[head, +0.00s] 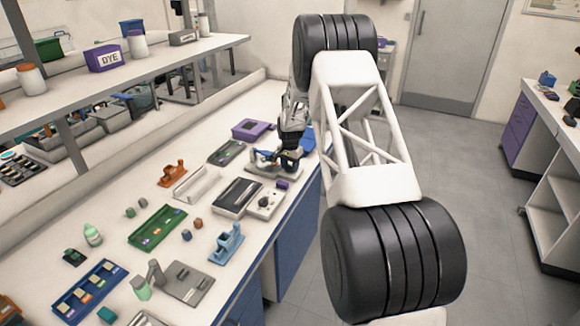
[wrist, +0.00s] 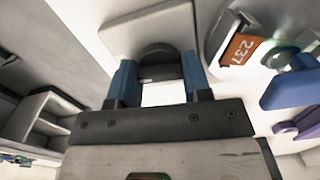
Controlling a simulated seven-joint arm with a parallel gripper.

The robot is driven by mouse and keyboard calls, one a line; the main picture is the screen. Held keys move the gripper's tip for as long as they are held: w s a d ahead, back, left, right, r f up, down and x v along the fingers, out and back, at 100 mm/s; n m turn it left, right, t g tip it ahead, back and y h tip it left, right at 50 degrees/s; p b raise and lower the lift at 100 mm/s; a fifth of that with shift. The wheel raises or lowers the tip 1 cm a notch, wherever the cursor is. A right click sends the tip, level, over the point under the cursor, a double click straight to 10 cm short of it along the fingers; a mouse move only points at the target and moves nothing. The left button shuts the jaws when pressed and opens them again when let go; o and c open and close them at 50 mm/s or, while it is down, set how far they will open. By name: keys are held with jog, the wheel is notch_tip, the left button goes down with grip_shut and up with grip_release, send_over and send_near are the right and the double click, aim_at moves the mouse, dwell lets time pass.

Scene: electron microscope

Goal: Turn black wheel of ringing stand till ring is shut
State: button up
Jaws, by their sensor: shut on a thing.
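In the wrist view, the black wheel (wrist: 158,49) shows as a dark rounded shape in front of a pale grey plate. My gripper (wrist: 158,68) has its two blue fingers on either side of the wheel and is shut on it. In the head view, my gripper (head: 290,155) is low over the ringing stand (head: 262,168) at the far end of the bench. The gripper and arm cover most of the stand and the wheel there. I cannot tell from either view how far the ring is open.
A grey device (head: 238,196), a purple box (head: 252,129) and a dark green tray (head: 227,152) stand close by on the bench.

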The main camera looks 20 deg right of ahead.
aim_at(290, 166)
jog(key=o, duration=0.9)
jog(key=shift+r, duration=0.15)
jog(key=shift+r, duration=3.9)
jog(key=shift+r, duration=0.1)
